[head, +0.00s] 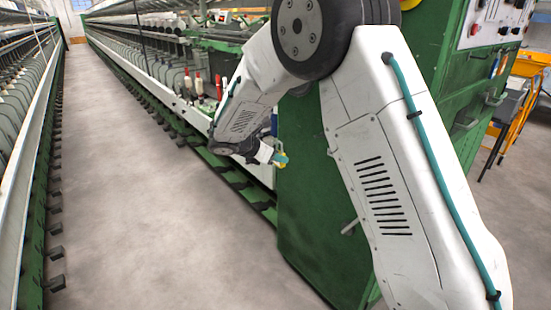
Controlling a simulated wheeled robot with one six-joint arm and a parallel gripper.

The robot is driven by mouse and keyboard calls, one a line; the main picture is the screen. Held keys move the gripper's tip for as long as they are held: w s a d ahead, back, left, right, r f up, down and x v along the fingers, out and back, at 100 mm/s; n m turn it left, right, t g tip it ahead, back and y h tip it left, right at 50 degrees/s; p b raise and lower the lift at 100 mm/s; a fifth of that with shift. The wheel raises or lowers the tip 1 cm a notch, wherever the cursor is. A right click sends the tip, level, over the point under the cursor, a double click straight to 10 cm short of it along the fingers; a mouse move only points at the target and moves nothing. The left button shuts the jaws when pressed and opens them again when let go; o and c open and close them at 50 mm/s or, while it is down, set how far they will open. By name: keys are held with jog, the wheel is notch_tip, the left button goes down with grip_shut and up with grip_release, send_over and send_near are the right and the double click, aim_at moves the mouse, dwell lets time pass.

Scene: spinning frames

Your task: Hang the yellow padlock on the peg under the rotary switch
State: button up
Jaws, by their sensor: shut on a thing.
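My gripper (276,156) is small in the head view, near the middle, at the end of my white arm. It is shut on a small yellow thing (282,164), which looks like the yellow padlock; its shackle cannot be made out. They are in front of the left edge of the green cabinet (315,190), apart from the control panel. A pale panel (490,20) with knobs and buttons is at the top right of the cabinet. I cannot tell which knob is the rotary switch, and the peg cannot be made out for sure.
My arm covers much of the cabinet front. Handles (466,123) stick out of the cabinet. A long spinning frame (180,80) runs back behind my gripper, another (25,150) stands at left. The grey aisle floor (150,220) between is clear. An orange stand (515,120) is at right.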

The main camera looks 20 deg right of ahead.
jog(key=s+a, duration=0.2)
jog(key=a, duration=0.5)
jog(key=shift+s+r, duration=0.25)
dwell(0.6)
dwell(0.8)
